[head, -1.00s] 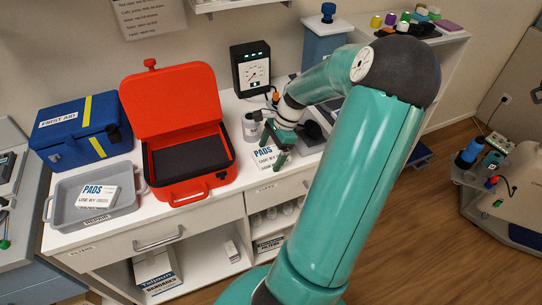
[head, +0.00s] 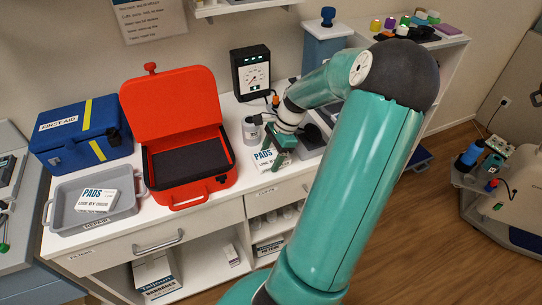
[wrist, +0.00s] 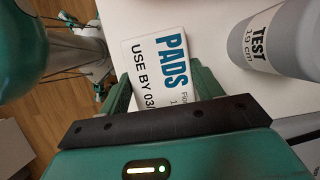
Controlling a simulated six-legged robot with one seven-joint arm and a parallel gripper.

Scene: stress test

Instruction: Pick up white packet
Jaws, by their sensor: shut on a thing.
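A white packet (head: 262,161) marked PADS lies at the front of the white counter, right of the red case. It shows large in the wrist view (wrist: 154,62), between the green fingers of my gripper (wrist: 160,88). My gripper (head: 277,157) is shut on this packet, with a finger on either side of it. The packet's near end is hidden behind the gripper's dark bar. A second white PADS packet (head: 96,201) lies in a grey tray (head: 62,217) at the left of the counter.
A grey cylinder marked TEST (wrist: 276,38) stands close to the right of the packet in the wrist view. The open red case (head: 180,190) is left of my gripper. A blue first aid box (head: 80,135) and black gauge (head: 251,72) stand behind.

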